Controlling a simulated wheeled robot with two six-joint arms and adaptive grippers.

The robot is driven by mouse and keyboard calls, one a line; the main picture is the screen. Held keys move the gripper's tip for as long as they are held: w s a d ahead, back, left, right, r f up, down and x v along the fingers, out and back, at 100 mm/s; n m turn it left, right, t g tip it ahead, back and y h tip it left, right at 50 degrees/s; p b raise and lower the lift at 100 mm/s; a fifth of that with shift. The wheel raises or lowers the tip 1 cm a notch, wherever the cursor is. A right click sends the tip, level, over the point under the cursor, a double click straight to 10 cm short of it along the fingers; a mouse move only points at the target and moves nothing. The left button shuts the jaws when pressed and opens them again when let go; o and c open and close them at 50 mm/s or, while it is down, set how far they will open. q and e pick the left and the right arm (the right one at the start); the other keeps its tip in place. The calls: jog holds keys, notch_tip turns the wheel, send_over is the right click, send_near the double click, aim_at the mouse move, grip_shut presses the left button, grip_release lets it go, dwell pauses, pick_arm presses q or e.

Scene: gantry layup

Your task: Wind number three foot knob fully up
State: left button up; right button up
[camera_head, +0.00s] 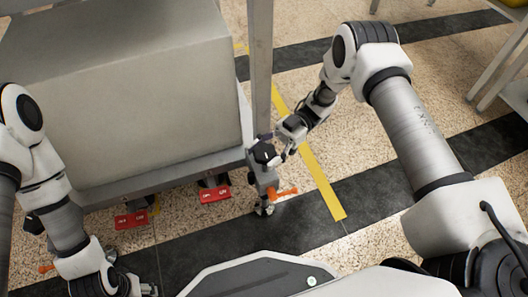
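A foot assembly with a dark knob (262,153) stands below the grey post near the centre. It has a grey body, an orange lever (284,193) pointing right and a small foot or wheel (264,208) at the floor. No number is legible on it. My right gripper (280,148) reaches in from the upper right, with its fingers at the right side of the knob. Whether they are closed on it is too small to tell. My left gripper (148,289) is low at the bottom left, well away from this knob, and mostly hidden.
A large grey box-like body (160,115) on a frame fills the upper left. Two red brackets (214,194) (131,219) sit under its front edge. Another orange lever (46,268) shows at the far left.

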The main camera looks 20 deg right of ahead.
jog(key=shift+o, duration=0.8)
jog(key=v, duration=1.2)
